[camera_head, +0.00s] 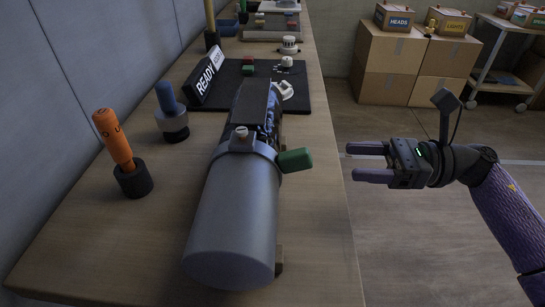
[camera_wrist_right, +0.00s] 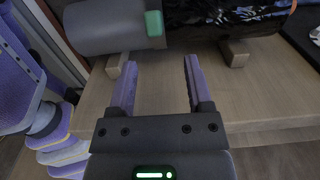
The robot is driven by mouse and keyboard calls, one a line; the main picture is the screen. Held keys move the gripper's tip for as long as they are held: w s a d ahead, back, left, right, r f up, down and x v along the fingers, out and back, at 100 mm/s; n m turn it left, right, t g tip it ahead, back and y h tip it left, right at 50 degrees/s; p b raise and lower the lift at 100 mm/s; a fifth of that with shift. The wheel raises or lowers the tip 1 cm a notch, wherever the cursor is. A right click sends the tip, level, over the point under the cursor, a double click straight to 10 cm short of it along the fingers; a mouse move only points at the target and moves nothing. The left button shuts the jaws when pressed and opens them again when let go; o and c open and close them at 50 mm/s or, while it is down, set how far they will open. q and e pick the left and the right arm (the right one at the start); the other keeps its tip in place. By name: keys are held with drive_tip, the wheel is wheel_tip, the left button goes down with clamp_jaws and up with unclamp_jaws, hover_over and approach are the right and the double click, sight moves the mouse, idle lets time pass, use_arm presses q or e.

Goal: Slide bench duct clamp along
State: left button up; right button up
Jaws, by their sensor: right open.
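A grey cylindrical duct (camera_head: 233,218) lies lengthwise on the wooden bench (camera_head: 319,226), its near end facing me. A clamp band (camera_head: 246,151) with a small knob on top goes around it, and a green handle (camera_head: 295,160) sticks out from the band to the right. My right gripper (camera_head: 366,162) is open and empty, past the bench's right edge, to the right of the green handle and apart from it. In the right wrist view, the duct (camera_wrist_right: 104,27) and green handle (camera_wrist_right: 154,24) lie ahead of the two spread fingers (camera_wrist_right: 159,83). My left gripper is out of view.
An orange-handled tool (camera_head: 115,139) and a blue-handled one (camera_head: 166,98) stand in dark holders left of the duct. A black mat with a READY sign (camera_head: 208,78) lies behind. Cardboard boxes (camera_head: 388,62) stand on the floor beyond; the bench's near right is clear.

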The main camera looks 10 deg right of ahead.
sight(312, 160)
drive_tip(key=x, duration=0.9)
drive_tip(key=shift+s+a+r, duration=0.2)
drive_tip(key=shift+s+a, duration=0.1)
drive_tip(key=shift+a, duration=0.05)
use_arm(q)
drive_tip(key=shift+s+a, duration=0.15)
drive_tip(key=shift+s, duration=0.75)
use_arm(e)
drive_tip(key=c, duration=0.4)
clamp_jaws()
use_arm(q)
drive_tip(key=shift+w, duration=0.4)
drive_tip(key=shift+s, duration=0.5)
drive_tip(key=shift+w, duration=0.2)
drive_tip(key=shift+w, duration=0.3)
